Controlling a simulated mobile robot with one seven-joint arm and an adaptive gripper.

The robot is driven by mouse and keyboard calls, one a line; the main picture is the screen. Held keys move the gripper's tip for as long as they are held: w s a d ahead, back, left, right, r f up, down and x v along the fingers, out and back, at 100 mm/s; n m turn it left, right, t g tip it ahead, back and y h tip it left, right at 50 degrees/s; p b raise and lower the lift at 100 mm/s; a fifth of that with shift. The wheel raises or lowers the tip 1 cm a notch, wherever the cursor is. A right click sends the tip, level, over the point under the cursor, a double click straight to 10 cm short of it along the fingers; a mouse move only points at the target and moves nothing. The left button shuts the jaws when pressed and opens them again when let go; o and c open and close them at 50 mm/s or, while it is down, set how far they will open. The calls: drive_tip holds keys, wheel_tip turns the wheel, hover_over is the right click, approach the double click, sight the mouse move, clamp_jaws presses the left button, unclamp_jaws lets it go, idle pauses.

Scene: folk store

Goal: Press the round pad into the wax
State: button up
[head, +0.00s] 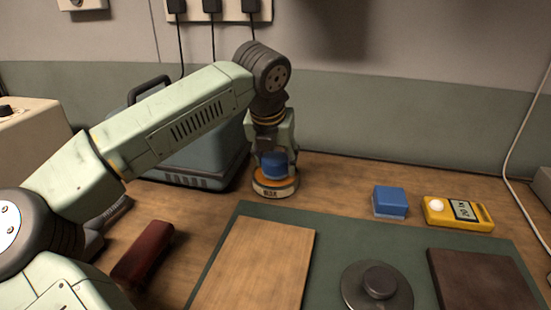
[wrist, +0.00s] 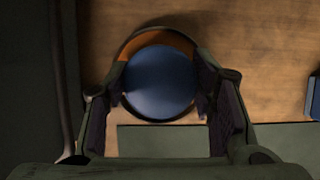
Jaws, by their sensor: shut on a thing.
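The round pad (head: 273,165) is blue and sits between the fingers of my gripper (head: 272,158), right at the wax tin. In the wrist view my gripper (wrist: 160,95) is shut on the pad (wrist: 160,82), with a finger on either side. The wax (head: 288,185) is orange, in a low round tin (head: 274,193) with a light label band, on the wooden bench. An orange strip of wax (wrist: 150,42) shows past the pad's far edge. The pad hides most of the wax, and I cannot tell how firmly they touch.
A blue block (head: 390,201) and a yellow meter (head: 457,213) lie right of the tin. A green mat (head: 335,235) in front holds a wooden board (head: 256,265), a grey disc with a knob (head: 377,288) and a dark board (head: 484,280). A blue-grey case (head: 200,160) stands close left.

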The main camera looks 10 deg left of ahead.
drive_tip(key=shift+f+b, duration=0.65)
drive_tip(key=shift+b, duration=0.1)
idle(2.0)
drive_tip(key=shift+r+p, duration=2.1)
drive_tip(key=shift+r, duration=1.55)
drive_tip(key=shift+f, duration=0.1)
